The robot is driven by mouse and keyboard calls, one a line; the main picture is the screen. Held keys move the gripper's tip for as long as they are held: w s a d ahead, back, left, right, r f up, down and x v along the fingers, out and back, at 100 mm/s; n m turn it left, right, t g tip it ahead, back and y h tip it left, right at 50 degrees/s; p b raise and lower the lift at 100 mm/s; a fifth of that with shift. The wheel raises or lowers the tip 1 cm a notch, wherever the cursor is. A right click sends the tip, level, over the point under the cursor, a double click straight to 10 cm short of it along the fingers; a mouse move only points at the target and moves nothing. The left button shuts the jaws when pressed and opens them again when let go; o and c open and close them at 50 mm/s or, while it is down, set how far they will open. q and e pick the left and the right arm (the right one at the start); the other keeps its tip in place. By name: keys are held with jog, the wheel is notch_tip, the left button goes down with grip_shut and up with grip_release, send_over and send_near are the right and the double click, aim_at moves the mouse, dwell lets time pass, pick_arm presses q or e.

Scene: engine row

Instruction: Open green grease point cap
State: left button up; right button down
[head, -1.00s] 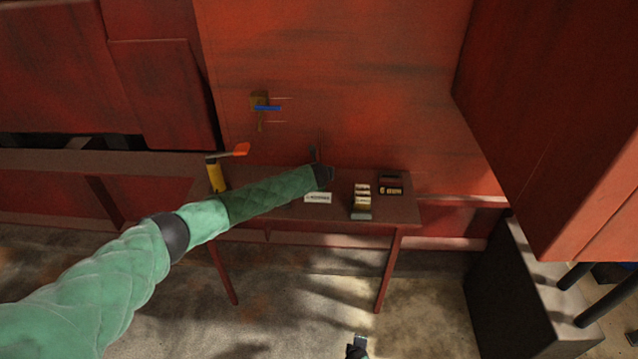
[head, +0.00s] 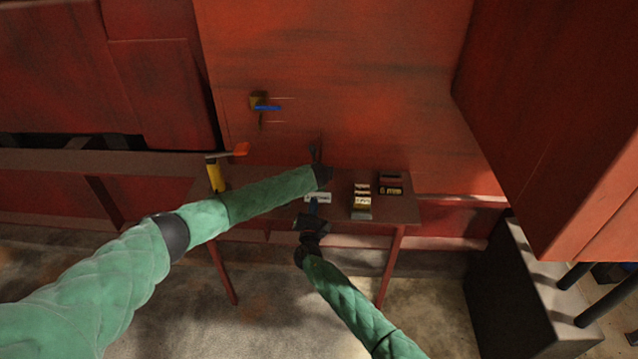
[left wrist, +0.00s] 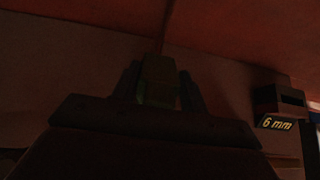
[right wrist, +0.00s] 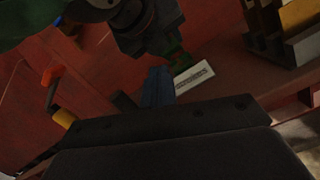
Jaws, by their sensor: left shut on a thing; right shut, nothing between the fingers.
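My left gripper (head: 323,177) is over the table, below the red panel. In the left wrist view its fingers (left wrist: 158,90) are shut on a dark greenish block (left wrist: 158,72), too dim to identify surely as the green grease point cap. In the right wrist view a green part (right wrist: 178,60) shows just under my left gripper (right wrist: 150,30), beside a white label plate (right wrist: 194,77).
The table (head: 270,205) carries a yellow-handled tool with an orange end (head: 215,175), a rack of pale blocks (head: 361,203) and a dark box marked 6 mm (left wrist: 278,123). A blue-handled fitting (head: 267,107) is on the panel. A dark block (head: 525,290) stands on the floor at right.

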pick_arm(q)
jog(key=shift+w+r, duration=0.1)
jog(key=shift+r, duration=0.1)
pick_arm(e)
jog(key=n, duration=0.1)
jog(key=w+n, duration=0.1)
jog(key=n, duration=0.1)
jog(key=d+f+n, duration=0.1)
jog(key=shift+w+f+n, duration=0.1)
jog(key=shift+w+n, duration=0.2)
jog(key=shift+w+d+n, duration=0.1)
jog(key=shift+w+n, duration=0.2)
jog(key=shift+w, duration=0.05)
jog(key=shift+w+r, duration=0.25)
jog(key=shift+w, duration=1.3)
jog(key=shift+w+r, duration=0.2)
jog(key=shift+w, duration=1.35)
jog(key=shift+w+r, duration=0.25)
jog(key=shift+w, duration=1.3)
